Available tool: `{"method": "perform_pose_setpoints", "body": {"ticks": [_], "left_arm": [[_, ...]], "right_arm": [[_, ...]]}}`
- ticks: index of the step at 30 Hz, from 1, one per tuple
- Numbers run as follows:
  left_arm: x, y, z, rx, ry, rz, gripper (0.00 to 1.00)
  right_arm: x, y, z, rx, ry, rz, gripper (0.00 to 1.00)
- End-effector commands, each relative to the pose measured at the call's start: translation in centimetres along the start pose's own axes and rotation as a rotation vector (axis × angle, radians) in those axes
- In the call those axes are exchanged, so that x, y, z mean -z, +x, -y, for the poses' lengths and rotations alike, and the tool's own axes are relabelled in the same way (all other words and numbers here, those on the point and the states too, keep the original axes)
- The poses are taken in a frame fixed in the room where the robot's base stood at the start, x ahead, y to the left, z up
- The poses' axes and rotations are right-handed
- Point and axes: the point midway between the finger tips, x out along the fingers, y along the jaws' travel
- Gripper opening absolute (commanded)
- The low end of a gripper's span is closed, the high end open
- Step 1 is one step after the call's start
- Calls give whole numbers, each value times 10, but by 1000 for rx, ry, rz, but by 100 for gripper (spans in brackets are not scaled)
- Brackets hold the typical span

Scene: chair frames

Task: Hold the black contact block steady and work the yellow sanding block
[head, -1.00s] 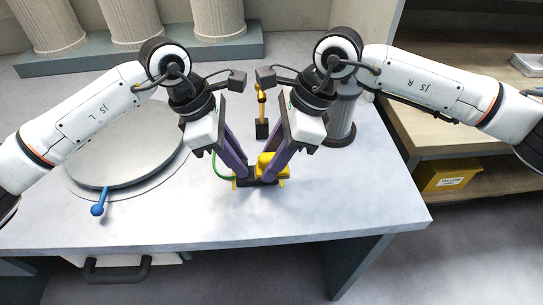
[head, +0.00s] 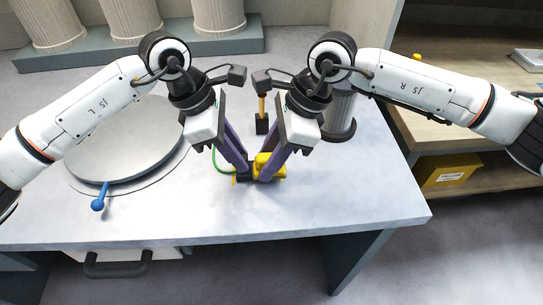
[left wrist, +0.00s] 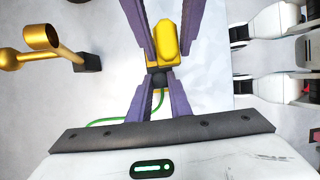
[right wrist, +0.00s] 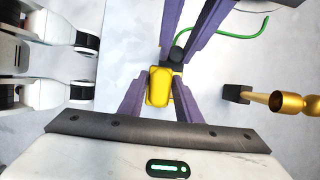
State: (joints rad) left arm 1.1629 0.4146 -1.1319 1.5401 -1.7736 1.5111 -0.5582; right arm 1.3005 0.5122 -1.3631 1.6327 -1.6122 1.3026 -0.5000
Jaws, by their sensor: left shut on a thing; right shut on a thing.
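The black contact block (head: 243,179) is low on the worktable near its front, held between the purple fingers of my left gripper (head: 244,171). It also shows in the left wrist view (left wrist: 157,79), partly covered by the fingers. The yellow sanding block (head: 274,169) is just right of it. My right gripper (head: 264,176) is shut on the yellow block, which shows between its fingers in the right wrist view (right wrist: 159,88). The two blocks are very close; I cannot tell whether they touch.
A green cable (right wrist: 240,35) curves away from the black block. A brass-coloured piece on a black base (head: 262,125) stands behind. A round grey plate with a blue-knobbed handle (head: 98,203) is at left, and a grey cylinder (head: 341,115) at back right. The front right tabletop is clear.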

Motion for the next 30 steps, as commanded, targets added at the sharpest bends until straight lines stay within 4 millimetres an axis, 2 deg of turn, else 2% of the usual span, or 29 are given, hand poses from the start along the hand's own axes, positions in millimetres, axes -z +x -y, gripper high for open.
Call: {"method": "perform_pose_setpoints", "body": {"ticks": [2,17,30], "left_arm": [[0,0,0,0,0,1,0],[0,0,0,0,0,1,0],[0,0,0,0,0,1,0]], "right_arm": [[-5,1,0,1,-1,1,13],[-5,-1,9,2,-1,2,13],[-20,-36,9,3,0,1,13]]}}
